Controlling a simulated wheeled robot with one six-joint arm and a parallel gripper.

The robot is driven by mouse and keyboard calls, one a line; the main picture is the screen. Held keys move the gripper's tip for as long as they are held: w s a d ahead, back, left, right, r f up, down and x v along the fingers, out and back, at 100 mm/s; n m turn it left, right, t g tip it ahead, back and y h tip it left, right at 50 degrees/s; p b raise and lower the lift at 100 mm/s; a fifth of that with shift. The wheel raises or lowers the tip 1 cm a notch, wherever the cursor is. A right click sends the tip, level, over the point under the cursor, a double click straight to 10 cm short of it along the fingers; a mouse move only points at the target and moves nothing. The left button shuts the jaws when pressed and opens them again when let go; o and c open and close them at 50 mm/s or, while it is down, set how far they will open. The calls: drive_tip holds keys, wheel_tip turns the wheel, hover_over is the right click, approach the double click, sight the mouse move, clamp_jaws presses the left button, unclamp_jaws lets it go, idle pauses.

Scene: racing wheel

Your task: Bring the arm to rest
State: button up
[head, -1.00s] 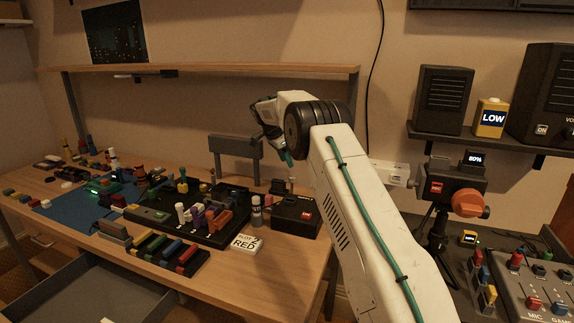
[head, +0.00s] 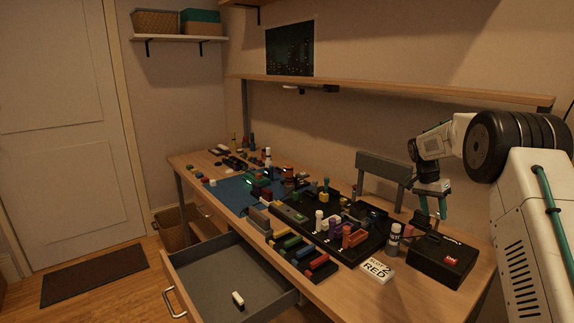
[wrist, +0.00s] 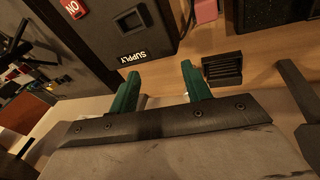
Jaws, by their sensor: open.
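My gripper (head: 432,205) hangs at the right of the head view, above the back right part of the wooden workbench (head: 330,280). Its two green fingers point down and stand apart with nothing between them. In the wrist view the green fingers (wrist: 160,85) are also spread and empty. Beyond them lie a black box marked SUPPLY (wrist: 135,35) and a small black slotted piece (wrist: 222,68) on the wood. My white arm fills the right edge of the head view, bent at a large black joint.
The bench holds a black tray (head: 290,217), colored blocks, a card reading PILOT 2 RED (head: 377,270) and a black box with a red label (head: 440,262). A drawer (head: 215,270) stands open in front, with a small white item inside. A shelf (head: 400,90) runs above the bench.

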drive_tip(key=s+a+r+n+y, duration=0.1)
drive_tip(key=s+a+r+n, duration=0.4)
drive_tip(key=s, duration=0.7)
drive_tip(key=s+a+r+n+y, duration=0.15)
drive_tip(key=s+a+r, duration=0.35)
drive_tip(key=s, duration=0.7)
drive_tip(key=s+a+r+n, duration=0.35)
drive_tip(key=s+a, duration=0.35)
drive_tip(key=s, duration=0.4)
drive_tip(key=s+a+n+t, duration=0.1)
drive_tip(key=s+a, duration=0.1)
drive_tip(key=s, duration=0.6)
drive_tip(key=s+a+n+t, duration=0.1)
drive_tip(key=s+a+t, duration=0.1)
drive_tip(key=s, duration=0.7)
drive_tip(key=shift+a+y, duration=0.25)
drive_tip(key=shift+y, duration=0.1)
drive_tip(key=shift+f, duration=0.1)
drive_tip(key=shift+c, duration=0.3)
